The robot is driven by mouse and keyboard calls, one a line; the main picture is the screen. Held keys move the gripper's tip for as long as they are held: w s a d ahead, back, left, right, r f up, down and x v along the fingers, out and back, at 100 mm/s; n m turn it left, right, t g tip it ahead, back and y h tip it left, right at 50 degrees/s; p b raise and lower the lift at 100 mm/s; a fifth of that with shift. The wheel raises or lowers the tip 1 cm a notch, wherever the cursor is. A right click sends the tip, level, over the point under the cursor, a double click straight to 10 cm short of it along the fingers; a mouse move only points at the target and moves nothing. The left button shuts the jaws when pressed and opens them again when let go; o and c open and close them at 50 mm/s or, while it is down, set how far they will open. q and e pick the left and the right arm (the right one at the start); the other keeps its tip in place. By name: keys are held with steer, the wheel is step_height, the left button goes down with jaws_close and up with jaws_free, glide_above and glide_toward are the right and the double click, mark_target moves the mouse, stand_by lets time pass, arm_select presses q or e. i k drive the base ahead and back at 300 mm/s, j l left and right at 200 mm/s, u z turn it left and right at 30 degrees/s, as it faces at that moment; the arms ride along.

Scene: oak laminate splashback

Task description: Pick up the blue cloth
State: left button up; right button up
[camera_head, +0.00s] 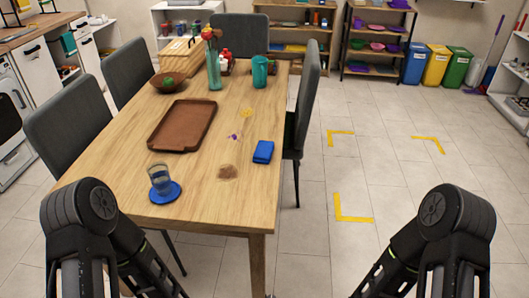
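A folded blue cloth (263,152) lies on the wooden table (215,185) near its right edge. Nothing covers it. My two arms show at the bottom left and bottom right of the head view, in front of the table. Both grippers are outside the picture, so I cannot see their fingers. Nothing of mine touches the cloth.
On the table are a brown tray (155,143), a glass (158,178) on a blue coaster (174,194), a bowl (158,83), a vase (214,72), a teal cup (260,72) and a brown stain (228,172). A grey chair (308,90) stands at the right side.

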mark_target(263, 153)
steer(key=i+l+z, duration=0.7)
steer(key=l, duration=0.1)
